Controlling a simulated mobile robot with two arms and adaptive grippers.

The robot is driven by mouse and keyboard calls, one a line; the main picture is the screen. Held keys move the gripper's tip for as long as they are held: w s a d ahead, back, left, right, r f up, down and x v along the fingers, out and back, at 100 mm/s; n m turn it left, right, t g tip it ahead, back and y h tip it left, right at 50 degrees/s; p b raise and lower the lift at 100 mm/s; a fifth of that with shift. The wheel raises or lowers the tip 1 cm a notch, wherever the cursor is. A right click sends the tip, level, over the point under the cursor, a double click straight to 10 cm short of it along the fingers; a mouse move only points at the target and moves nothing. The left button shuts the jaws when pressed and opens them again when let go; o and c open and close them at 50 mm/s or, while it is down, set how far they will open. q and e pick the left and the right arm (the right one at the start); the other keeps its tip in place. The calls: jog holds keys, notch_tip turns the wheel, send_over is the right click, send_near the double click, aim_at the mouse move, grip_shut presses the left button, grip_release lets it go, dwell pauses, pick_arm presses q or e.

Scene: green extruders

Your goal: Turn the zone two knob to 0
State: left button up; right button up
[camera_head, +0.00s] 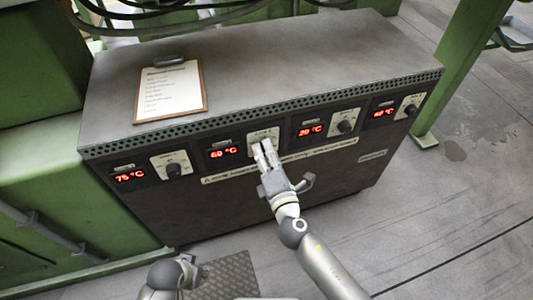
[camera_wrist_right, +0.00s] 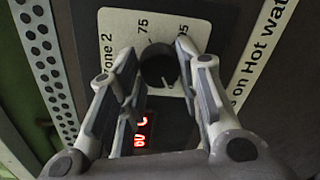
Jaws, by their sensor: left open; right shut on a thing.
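The zone two knob (camera_wrist_right: 160,66) is a dark round knob on a white plate marked "Zone 2" in the right wrist view. In the head view its white plate (camera_head: 263,133) is on the cabinet front, and my gripper hides the knob. The display (camera_head: 223,152) left of it reads 60 °C in red. My right gripper (camera_head: 262,147) reaches up to the plate, its fingers on both sides of the knob and shut on it; they also show in the right wrist view (camera_wrist_right: 156,62). My left gripper (camera_head: 187,268) is low at the bottom, apart from the cabinet and open, its fingers hard to make out.
The grey cabinet (camera_head: 270,57) carries other knobs: one at left (camera_head: 173,170) by 75 °C, one (camera_head: 344,126) by 20 °C, one (camera_head: 410,109) by 40 °C. A clipboard (camera_head: 170,92) lies on top. Green machine frames stand at both sides. The floor at right is clear.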

jog(key=o, duration=1)
jog(key=v, duration=1.2)
